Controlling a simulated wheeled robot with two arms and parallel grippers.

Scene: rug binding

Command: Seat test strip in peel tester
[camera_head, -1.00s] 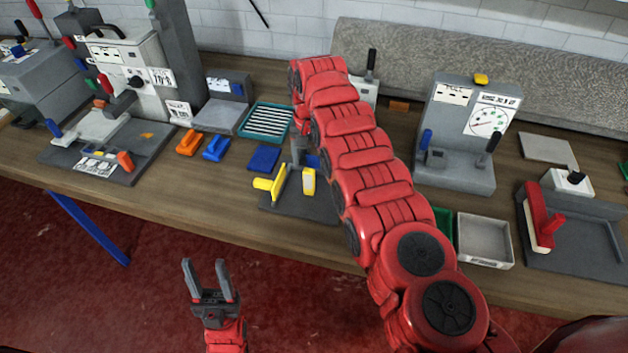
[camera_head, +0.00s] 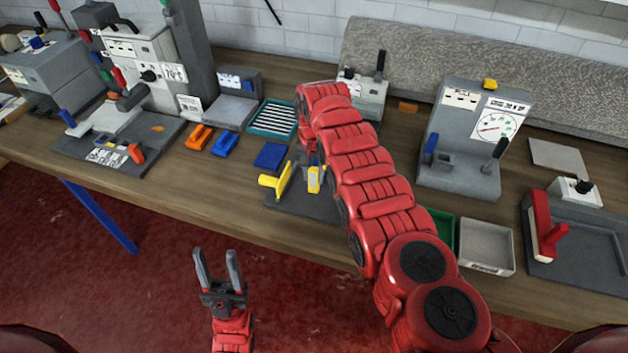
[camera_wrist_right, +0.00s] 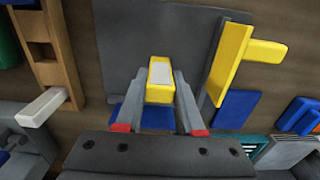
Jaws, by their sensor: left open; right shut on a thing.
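A grey machine with a round dial (camera_head: 470,135), probably the peel tester, stands at the right back of the bench with a blue lever and a black lever. My right gripper (camera_wrist_right: 158,80) is shut on a yellow block (camera_wrist_right: 160,93) with a pale face. A blue part (camera_wrist_right: 155,117) shows between the fingers nearer the palm. The block also shows in the head view (camera_head: 314,180), at a dark plate with a yellow clamp (camera_head: 275,182). My right arm hides most of that gripper there. My left gripper (camera_head: 217,265) is open and empty in front of the bench. I cannot pick out a test strip for certain.
A blue pad (camera_head: 270,155) and a teal rack (camera_head: 265,132) of pale strips lie left of my right arm. A grey bin (camera_head: 485,225) and a red-handled fixture (camera_head: 545,235) stand at the right. A tall press (camera_head: 140,65) stands at the left.

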